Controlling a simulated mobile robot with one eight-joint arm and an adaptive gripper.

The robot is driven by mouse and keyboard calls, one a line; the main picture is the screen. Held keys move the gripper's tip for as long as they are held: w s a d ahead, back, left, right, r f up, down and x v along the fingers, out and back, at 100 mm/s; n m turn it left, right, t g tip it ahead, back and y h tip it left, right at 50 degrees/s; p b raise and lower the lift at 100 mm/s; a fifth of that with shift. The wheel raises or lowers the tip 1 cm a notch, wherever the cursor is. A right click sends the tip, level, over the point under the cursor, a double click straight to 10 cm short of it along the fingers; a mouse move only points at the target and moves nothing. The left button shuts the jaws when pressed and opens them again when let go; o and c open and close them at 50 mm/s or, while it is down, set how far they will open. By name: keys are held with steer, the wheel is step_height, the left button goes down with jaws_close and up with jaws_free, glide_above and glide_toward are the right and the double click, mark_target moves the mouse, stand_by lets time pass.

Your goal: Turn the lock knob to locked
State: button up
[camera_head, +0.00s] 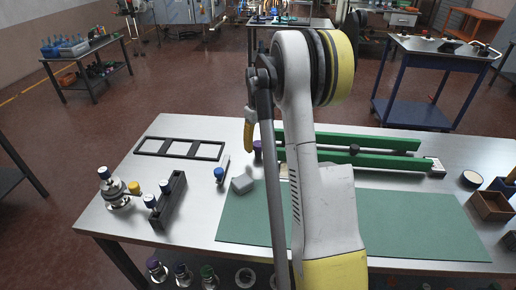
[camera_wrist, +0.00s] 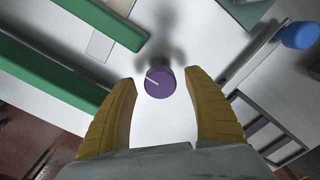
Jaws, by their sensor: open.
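My gripper (camera_wrist: 158,84) is open, its two yellow fingers pointing down at the white tabletop. A purple round top (camera_wrist: 160,83) with a short white line shows between the fingertips, with visible gaps on both sides. In the head view the purple piece (camera_head: 257,147) stands at the left end of the green rails, close to a yellow finger (camera_head: 249,134). A dark knob (camera_head: 354,149) sits by the green rails (camera_head: 374,158), right of my arm. I cannot tell which of these is the lock knob, and no lock markings are readable.
A small white plate (camera_head: 435,166) is at the rails' right end. A blue-capped piece (camera_head: 219,174) and a grey block (camera_head: 242,184) stand left of my arm. A black rack (camera_head: 168,200) and a flat black frame (camera_head: 180,149) are farther left. A green mat (camera_head: 410,222) lies in front.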

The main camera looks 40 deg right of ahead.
steer(key=shift+f, duration=0.35)
steer(key=c, duration=1.2)
